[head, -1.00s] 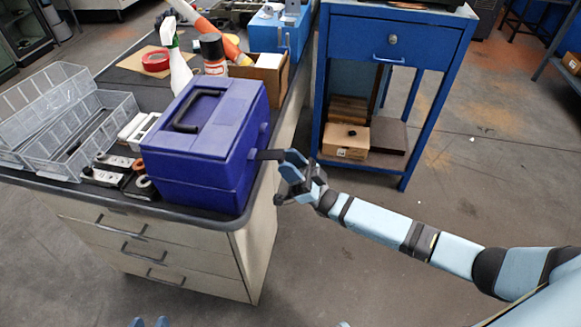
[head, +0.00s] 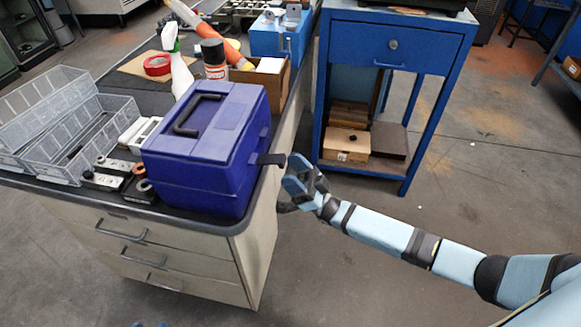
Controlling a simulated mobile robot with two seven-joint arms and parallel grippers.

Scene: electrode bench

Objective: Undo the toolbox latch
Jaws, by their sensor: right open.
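The blue toolbox (head: 205,150) stands upright on the dark bench top with its lid down and its black handle on top.
Clear plastic bins (head: 65,125) and small metal parts lie left of the toolbox. A spray bottle (head: 180,72), a can (head: 214,60) and a cardboard box (head: 262,76) stand behind it. A blue stand (head: 393,42) is at the back right.

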